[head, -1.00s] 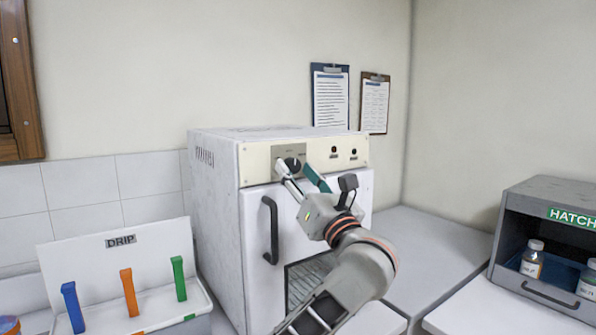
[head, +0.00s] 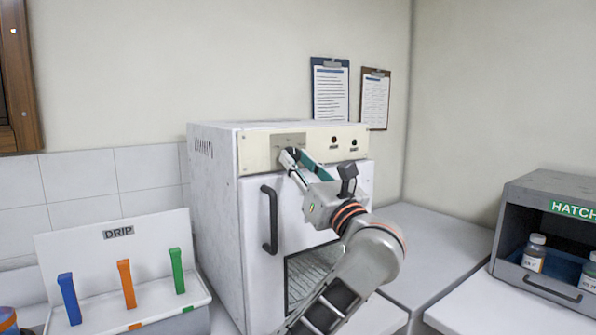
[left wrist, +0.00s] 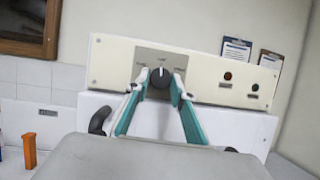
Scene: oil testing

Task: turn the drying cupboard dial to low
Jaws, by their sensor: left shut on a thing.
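The drying cupboard (head: 222,215) is a white box with a cream control panel (head: 258,152) across its top front. Its dark round dial (left wrist: 160,79) sits on a grey plate in the left wrist view. The white pointer mark on the dial points about straight up. The small labels around it are too blurred to read surely. My left gripper (head: 294,156) is at the panel, shut on the dial, one finger on each side. In the head view the fingers hide most of the dial. My right gripper is in neither view.
The cupboard door has a dark handle (head: 270,220) below the panel, left of my left arm. A DRIP rack (head: 90,250) with coloured pieces stands to the left. A grey HATCH box (head: 545,190) with bottles is at the right. Bare counter (head: 425,240) lies between.

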